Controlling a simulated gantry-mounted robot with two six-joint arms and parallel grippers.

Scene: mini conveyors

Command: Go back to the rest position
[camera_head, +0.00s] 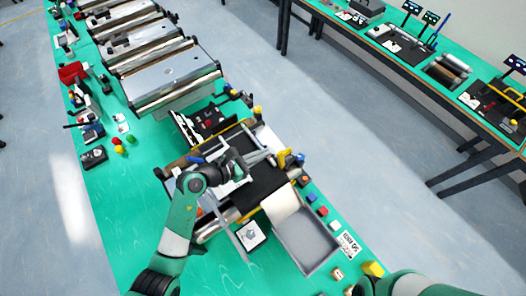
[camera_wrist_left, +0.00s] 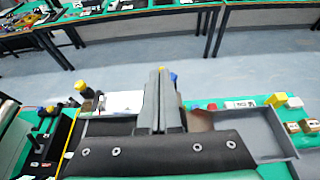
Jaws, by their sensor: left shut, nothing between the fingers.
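My left gripper (camera_head: 268,154) reaches in from the left over the mini conveyor with the black belt (camera_head: 268,181) in the head view. Its fingers point right, towards the conveyor's far side. In the left wrist view the two fingers (camera_wrist_left: 161,88) stand side by side, shut and empty. The dark belt (camera_wrist_left: 165,155) lies below them there. Part of my right arm shows at the bottom right of the head view, but its gripper is out of view.
A grey tray (camera_head: 307,243) adjoins the conveyor, and it also shows in the left wrist view (camera_wrist_left: 262,128). Larger steel-roller conveyors (camera_head: 165,72) stand behind. Small coloured blocks and a yellow block (camera_head: 373,269) lie along the bench edge. A second bench (camera_head: 400,70) stands across an open floor.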

